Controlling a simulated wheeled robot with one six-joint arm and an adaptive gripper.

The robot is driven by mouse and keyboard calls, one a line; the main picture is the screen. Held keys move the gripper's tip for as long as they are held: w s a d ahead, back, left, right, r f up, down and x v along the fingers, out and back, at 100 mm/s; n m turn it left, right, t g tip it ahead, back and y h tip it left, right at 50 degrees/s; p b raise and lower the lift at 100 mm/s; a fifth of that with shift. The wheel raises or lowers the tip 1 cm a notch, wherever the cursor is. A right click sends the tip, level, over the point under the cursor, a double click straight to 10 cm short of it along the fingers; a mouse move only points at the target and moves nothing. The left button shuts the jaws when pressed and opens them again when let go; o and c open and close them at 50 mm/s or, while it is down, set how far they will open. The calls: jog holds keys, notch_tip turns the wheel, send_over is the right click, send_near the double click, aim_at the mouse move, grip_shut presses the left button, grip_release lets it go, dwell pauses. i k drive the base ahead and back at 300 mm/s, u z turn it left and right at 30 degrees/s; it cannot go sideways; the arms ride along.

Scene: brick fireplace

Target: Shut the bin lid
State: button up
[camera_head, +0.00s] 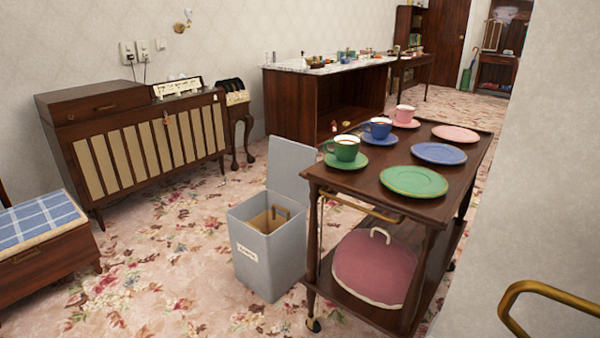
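A grey square bin (285,262) with a small pale label on its front stands on the carpet near the middle of the view. Its flat grey lid (291,165) is open and stands raised at the back of the rim. Something brown shows inside the bin. The lid's right edge is close to the wooden trolley; I cannot tell whether they touch. My gripper is not in view.
A brass bar (535,290) juts in at lower right. A wooden cabinet (135,145) stands behind left. Carpet left of the bin is clear.

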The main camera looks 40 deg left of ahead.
aim_at(286, 159)
jog(key=k, duration=0.4)
jog(key=u, duration=2.4)
jog(key=i, duration=4.9)
jog(key=z, duration=1.75)
jog(key=i, duration=2.5)
jog(key=u, duration=0.05)
